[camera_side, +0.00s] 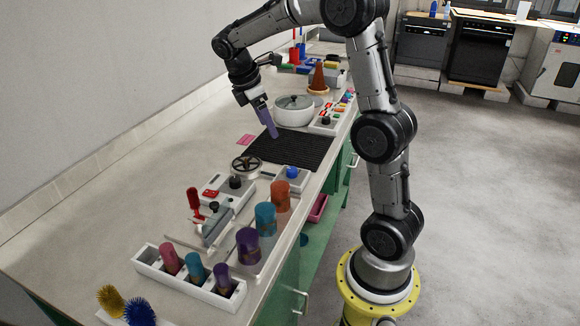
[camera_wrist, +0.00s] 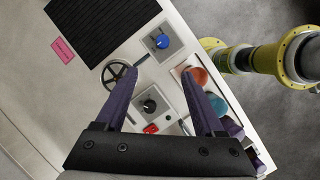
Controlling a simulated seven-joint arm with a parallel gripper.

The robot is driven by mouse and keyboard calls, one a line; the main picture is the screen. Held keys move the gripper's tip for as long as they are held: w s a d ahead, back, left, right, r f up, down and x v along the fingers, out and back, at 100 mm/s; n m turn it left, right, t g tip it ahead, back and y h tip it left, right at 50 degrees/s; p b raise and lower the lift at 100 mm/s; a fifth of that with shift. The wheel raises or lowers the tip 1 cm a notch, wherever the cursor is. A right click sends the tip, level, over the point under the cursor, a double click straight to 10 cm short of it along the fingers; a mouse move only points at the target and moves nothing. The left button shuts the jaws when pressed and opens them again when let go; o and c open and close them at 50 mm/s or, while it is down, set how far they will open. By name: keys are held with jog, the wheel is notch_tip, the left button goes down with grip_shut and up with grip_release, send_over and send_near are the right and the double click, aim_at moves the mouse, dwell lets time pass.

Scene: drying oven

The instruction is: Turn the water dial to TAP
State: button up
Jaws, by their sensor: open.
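A blue dial (camera_side: 292,172) sits on a small pale square base (camera_side: 284,184) near the front edge of the counter; it also shows in the wrist view (camera_wrist: 162,41). A black dial (camera_side: 235,181) sits on a white panel with red parts, further left, and shows in the wrist view (camera_wrist: 149,104). I cannot read any label, so I cannot tell which is the water dial. My gripper (camera_side: 272,134) has purple fingers and is above the black ribbed mat. In the wrist view the fingers (camera_wrist: 158,78) are apart with nothing held between them.
A black handwheel (camera_side: 246,163) stands beside the dials. The black mat (camera_side: 300,150) is bare. A white lidded pot (camera_side: 294,109) is behind it. Coloured cups (camera_side: 266,218) and a white rack (camera_side: 150,262) stand at the near end. The counter's wall side is mostly clear.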

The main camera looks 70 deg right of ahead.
aim_at(292, 169)
jog(key=shift+g, duration=0.5)
jog(key=x, duration=1.7)
jog(key=shift+w+d+f, duration=0.25)
jog(key=shift+d+f, duration=0.05)
jog(key=shift+f, duration=0.1)
grip_shut()
